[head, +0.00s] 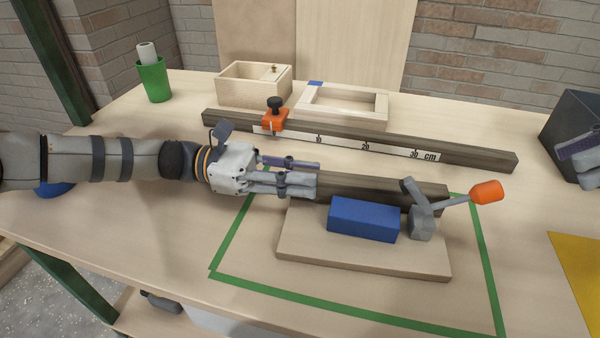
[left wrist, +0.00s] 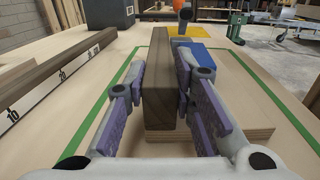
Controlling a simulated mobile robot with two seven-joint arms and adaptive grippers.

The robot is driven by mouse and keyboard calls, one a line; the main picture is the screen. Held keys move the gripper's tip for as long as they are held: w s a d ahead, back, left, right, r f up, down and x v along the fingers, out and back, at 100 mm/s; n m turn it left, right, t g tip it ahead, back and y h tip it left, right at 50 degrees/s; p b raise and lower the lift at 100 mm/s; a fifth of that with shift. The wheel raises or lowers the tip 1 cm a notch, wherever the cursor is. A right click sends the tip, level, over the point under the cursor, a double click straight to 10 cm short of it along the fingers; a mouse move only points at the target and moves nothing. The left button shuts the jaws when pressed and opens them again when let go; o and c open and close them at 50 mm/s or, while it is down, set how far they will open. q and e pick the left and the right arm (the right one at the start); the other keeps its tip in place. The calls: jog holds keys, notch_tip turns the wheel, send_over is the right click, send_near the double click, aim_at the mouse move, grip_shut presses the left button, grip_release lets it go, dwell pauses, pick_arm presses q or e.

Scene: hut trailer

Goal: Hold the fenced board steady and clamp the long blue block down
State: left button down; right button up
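The fenced board (head: 310,248) lies inside the green tape outline, its dark fence (head: 385,188) along the far side. The long blue block (head: 362,219) lies on the board in front of the fence; it also shows in the left wrist view (left wrist: 208,58). A grey toggle clamp (head: 421,222) stands at the block's right end. Its short arm points up and its orange handle (head: 486,192) sticks out to the right. My left gripper (head: 318,176) has its fingers on both sides of the fence's left end, seemingly touching. My right gripper (head: 578,150) shows only partly at the right edge.
A long ruled bar (head: 460,153) with an orange stop (head: 274,120) lies behind the board. A wooden box (head: 240,92), a wooden frame (head: 345,120) and a green cup (head: 154,80) stand farther back. A dark bin (head: 572,120) and yellow sheet (head: 578,265) are at right.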

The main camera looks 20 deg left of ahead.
grip_shut()
jog(key=d+f+m+y, duration=0.1)
jog(key=d+f+m, duration=0.1)
jog(key=m, duration=0.8)
jog(key=s+d+f+m+y, duration=0.1)
jog(key=f+m, duration=0.3)
jog(key=m, duration=0.7)
jog(key=d+f+m+y, duration=0.1)
jog(key=d+f+m, duration=0.2)
jog(key=m, duration=0.7)
jog(key=shift+s+f+y, duration=0.15)
jog(key=shift+f+y, duration=0.2)
jog(key=shift+y, duration=0.05)
jog(key=m, duration=0.3)
jog(key=d+m, duration=0.1)
jog(key=shift+f, duration=0.4)
